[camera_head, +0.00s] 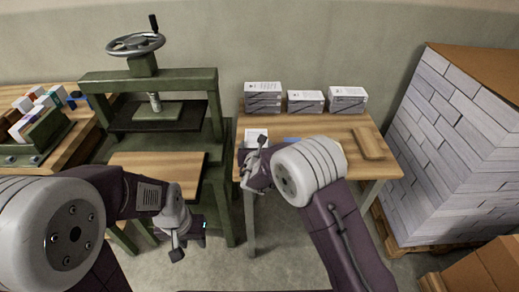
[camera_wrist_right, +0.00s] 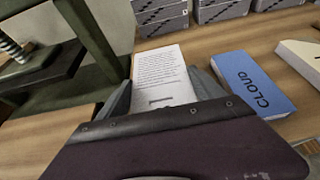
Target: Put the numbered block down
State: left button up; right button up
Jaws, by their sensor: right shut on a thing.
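The block in my right gripper (camera_wrist_right: 163,92) is white, with printed lines and a short dark mark on its upper face. The block (camera_wrist_right: 158,62) lies between the two fingers in the right wrist view. In the head view the white block (camera_head: 255,136) shows at the left end of the right-hand wooden table (camera_head: 320,129), just beyond my right gripper (camera_head: 262,150). I cannot tell whether it touches the tabletop. My left gripper (camera_head: 188,240) hangs low in front of the press, away from the table and with nothing visible in it; its jaw opening is unclear.
Several grey-and-white stacks (camera_head: 263,98) stand along the table's back. A green press (camera_head: 150,85) stands left. A brick-patterned stack (camera_head: 455,130) stands right.

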jog(key=shift+w+a+f, duration=0.3)
jog(key=shift+w, duration=0.3)
notch_tip(320, 180, down, 4)
jog(key=shift+f, duration=0.1)
jog(key=o, duration=1.6)
jog(key=shift+f, duration=0.1)
jog(key=shift+c, duration=0.2)
